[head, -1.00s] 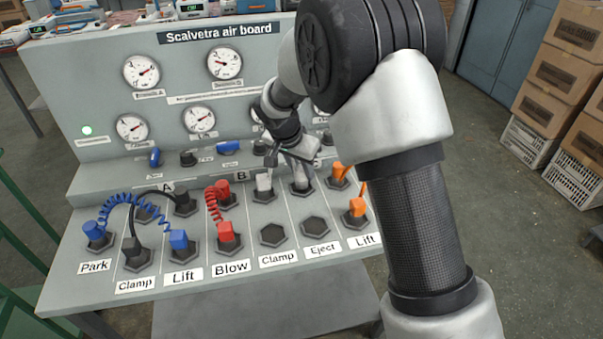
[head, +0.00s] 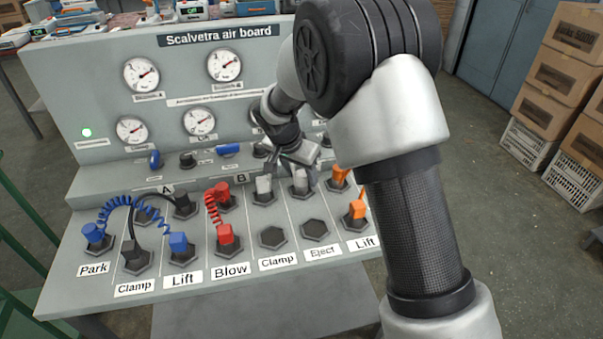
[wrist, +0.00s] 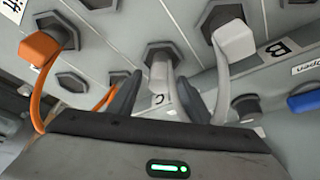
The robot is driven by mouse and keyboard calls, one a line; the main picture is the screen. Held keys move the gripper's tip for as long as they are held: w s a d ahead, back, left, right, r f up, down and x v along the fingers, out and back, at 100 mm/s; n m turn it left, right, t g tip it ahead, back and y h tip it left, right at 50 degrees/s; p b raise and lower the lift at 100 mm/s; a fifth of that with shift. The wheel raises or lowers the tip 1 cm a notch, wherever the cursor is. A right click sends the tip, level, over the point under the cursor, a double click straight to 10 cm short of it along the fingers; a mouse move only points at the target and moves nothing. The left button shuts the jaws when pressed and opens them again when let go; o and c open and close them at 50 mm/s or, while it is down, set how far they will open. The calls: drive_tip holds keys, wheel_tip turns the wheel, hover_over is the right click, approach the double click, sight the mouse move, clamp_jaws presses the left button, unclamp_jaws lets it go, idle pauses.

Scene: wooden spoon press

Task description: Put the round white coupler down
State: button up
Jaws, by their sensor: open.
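The round white coupler (wrist: 158,74) sits upright on a hexagonal socket beside the letter C in the wrist view. In the head view the coupler (head: 300,182) is in the back row of the sloped panel. My gripper (wrist: 160,84) is open, with one dark finger on each side of the coupler and visible gaps. In the head view my gripper (head: 293,160) is just behind and above it, partly hidden by my arm. A second white coupler (head: 264,186), with a squarer head in the wrist view (wrist: 233,40), sits on the neighbouring socket, with a white hose running from it.
Orange couplers (head: 357,210) with a hose stand close on the right. A red coupler (head: 228,236) and blue couplers (head: 179,243) stand to the left. Empty sockets (head: 272,237) lie in front. Gauges (head: 224,66) line the upright board behind.

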drive_tip(key=p+v, duration=0.1)
drive_tip(key=v, duration=1.1)
drive_tip(key=s+d+r+n, duration=0.1)
drive_tip(key=s+d+r, duration=0.4)
drive_tip(key=d+r, duration=0.25)
drive_tip(key=s+d+r+n, duration=0.1)
drive_tip(key=s+d, duration=0.3)
drive_tip(key=s, duration=0.3)
drive_tip(key=s+d+r+n+t+y, duration=0.1)
drive_tip(key=s+d+n, duration=0.1)
drive_tip(key=s, duration=0.6)
drive_tip(key=s+d+r+n+y, duration=0.1)
drive_tip(key=s+d+r, duration=0.1)
drive_tip(key=s+d, duration=0.3)
drive_tip(key=s, duration=0.2)
drive_tip(key=shift+s+d+n+t, duration=0.3)
drive_tip(key=shift+n+t, duration=0.1)
